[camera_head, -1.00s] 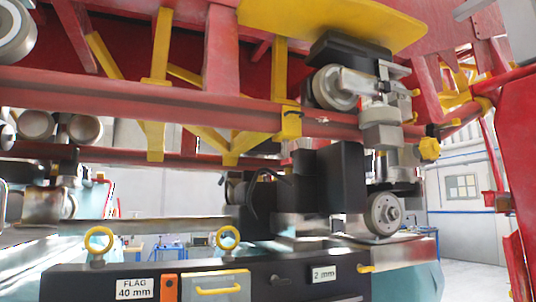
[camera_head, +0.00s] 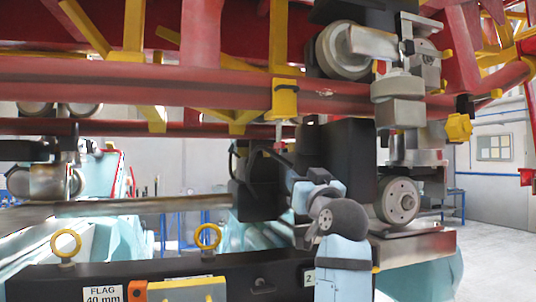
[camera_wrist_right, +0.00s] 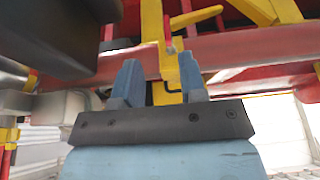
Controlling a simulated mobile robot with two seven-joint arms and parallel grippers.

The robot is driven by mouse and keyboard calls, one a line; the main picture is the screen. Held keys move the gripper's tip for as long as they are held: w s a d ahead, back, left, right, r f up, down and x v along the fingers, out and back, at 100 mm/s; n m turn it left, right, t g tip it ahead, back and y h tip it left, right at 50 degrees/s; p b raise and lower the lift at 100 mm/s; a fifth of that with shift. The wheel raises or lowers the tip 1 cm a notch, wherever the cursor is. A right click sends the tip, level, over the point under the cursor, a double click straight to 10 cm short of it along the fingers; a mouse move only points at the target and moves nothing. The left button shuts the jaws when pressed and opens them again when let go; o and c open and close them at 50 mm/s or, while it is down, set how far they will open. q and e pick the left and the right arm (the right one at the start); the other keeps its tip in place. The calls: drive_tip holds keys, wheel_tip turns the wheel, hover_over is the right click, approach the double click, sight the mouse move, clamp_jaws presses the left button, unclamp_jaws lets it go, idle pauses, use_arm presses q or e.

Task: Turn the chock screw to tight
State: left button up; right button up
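A yellow chock-like block (camera_head: 285,98) is clamped on the red rail in the head view. A small pale, red-tipped screw-like part (camera_head: 279,130) hangs under it; I cannot tell its turn position. My right gripper (camera_head: 282,152) reaches up from below, just under that block, its fingers small and partly hidden against dark parts. In the wrist view my right gripper (camera_wrist_right: 160,78) has its two blue fingers apart. The yellow block (camera_wrist_right: 171,72) shows beyond and between them, with a small black hooked edge. I see no contact. My left gripper is out of view.
The red rail (camera_head: 200,95) runs overhead with yellow struts. A yellow knob (camera_head: 458,127) is further right. A black beam with yellow rings (camera_head: 66,245) lies low at left.

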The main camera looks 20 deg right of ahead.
sight(279, 144)
drive_tip(key=w+r+p, duration=0.1)
drive_tip(key=w+r, duration=0.1)
drive_tip(key=w, duration=0.1)
drive_tip(key=w+a+r+p, duration=0.1)
drive_tip(key=w+r+p, duration=0.1)
drive_tip(key=w+r, duration=0.1)
drive_tip(key=w+r+p, duration=0.2)
drive_tip(key=w+r, duration=0.1)
drive_tip(key=w, duration=0.2)
drive_tip(key=shift+w+a+r, duration=0.1)
drive_tip(key=shift+w+a, duration=0.05)
drive_tip(key=shift+w, duration=0.05)
drive_tip(key=shift+w+t, duration=0.3)
drive_tip(key=shift+w, duration=0.15)
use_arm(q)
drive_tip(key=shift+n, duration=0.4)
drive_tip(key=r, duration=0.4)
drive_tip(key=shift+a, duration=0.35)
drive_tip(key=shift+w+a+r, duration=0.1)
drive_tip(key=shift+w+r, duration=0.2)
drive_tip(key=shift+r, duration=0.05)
use_arm(e)
clamp_jaws()
